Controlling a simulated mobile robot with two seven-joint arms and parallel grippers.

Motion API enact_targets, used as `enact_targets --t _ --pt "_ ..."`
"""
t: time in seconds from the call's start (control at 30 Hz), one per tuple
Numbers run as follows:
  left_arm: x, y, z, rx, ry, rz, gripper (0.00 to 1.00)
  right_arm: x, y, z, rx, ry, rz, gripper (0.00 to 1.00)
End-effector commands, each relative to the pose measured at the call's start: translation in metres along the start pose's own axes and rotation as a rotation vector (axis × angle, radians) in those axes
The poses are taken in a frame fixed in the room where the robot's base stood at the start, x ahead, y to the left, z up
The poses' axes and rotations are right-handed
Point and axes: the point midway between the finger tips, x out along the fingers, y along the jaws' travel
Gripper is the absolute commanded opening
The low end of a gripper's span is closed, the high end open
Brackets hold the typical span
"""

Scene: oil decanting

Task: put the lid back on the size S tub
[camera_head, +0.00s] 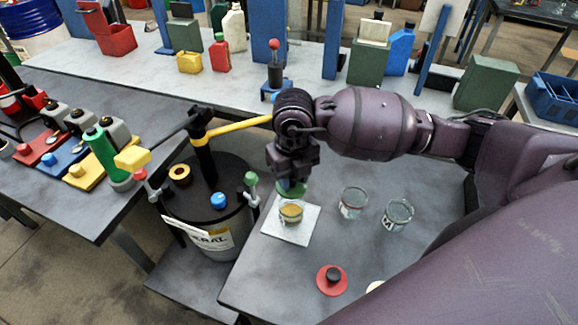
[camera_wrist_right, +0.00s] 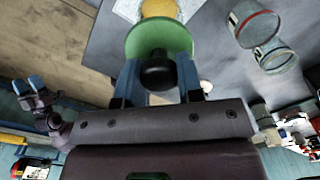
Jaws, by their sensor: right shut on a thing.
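My right gripper (camera_head: 290,178) is shut on the black knob (camera_wrist_right: 157,72) of a green lid (camera_wrist_right: 150,38). In the head view the green lid (camera_head: 291,189) is just above a small glass tub of yellow oil (camera_head: 291,213), which stands upright on a white square mat (camera_head: 284,234). In the wrist view the lid covers part of the yellow oil (camera_wrist_right: 158,8); lid and tub look apart. The size letter on this tub cannot be read. What looks like my left gripper (camera_wrist_right: 30,85) shows at the wrist view's left edge, too small to judge its opening.
Two clear glass tubs (camera_head: 353,203) (camera_head: 398,214) stand right of the mat. A red lid with a black knob (camera_head: 332,280) lies near the front; a cream lid (camera_head: 375,287) is partly hidden by my arm. A black-topped drum (camera_head: 212,190) with a pump stands left of the mat.

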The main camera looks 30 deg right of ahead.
Motion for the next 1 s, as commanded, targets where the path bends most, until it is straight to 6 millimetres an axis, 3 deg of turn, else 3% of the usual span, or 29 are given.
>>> enact_targets --t 0.37,1.0 --pt "0.003 0.0 0.005 0.0 -0.002 0.0 0.64 0.009 0.0 -0.001 0.04 0.001 0.0 0.12" --pt "0.019 0.003 0.025 0.002 0.003 0.002 0.64 0.059 0.0 0.0 0.039 0.001 -0.001 0.12"
